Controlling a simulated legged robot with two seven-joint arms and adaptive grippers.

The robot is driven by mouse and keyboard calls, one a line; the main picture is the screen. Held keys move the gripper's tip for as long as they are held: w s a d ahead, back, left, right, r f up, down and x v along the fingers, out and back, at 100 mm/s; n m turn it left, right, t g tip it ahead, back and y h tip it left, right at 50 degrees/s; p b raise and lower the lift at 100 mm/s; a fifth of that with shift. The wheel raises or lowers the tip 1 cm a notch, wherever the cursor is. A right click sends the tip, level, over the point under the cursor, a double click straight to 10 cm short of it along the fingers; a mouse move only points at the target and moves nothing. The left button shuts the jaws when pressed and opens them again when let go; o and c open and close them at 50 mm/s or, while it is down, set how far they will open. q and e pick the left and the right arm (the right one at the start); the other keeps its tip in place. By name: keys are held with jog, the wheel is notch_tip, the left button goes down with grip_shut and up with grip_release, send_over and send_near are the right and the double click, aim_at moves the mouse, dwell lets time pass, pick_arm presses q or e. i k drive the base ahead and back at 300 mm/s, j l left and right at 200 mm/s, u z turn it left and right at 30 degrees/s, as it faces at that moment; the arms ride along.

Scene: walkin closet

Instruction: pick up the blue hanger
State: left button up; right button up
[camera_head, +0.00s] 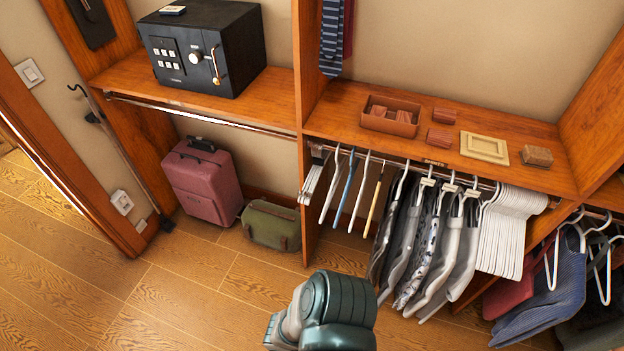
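The blue hanger (344,188) hangs on the metal rail under the middle wooden shelf, near the rail's left end. It is seen nearly edge-on and carries no clothes. White hangers (326,193) are close on its left, and a white hanger (359,193) is on its right. A yellowish hanger (374,199) hangs further right. Neither of my grippers shows clearly. A dark teal, rounded part of mine is at the bottom centre, below and apart from the hangers.
Shirts (428,245) and a bunch of white hangers (507,232) fill the rail further right. A wooden upright (309,120) stands left of the hangers. A red suitcase (203,182) and green bag (271,226) stand on the floor. The left floor is clear.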

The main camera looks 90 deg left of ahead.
aim_at(351, 171)
jog(key=u, duration=2.8)
jog(key=i+j+z, duration=0.15)
jog(key=z, duration=0.2)
jog(key=i+j+z, duration=0.1)
jog(key=z, duration=0.25)
jog(key=j, duration=0.1)
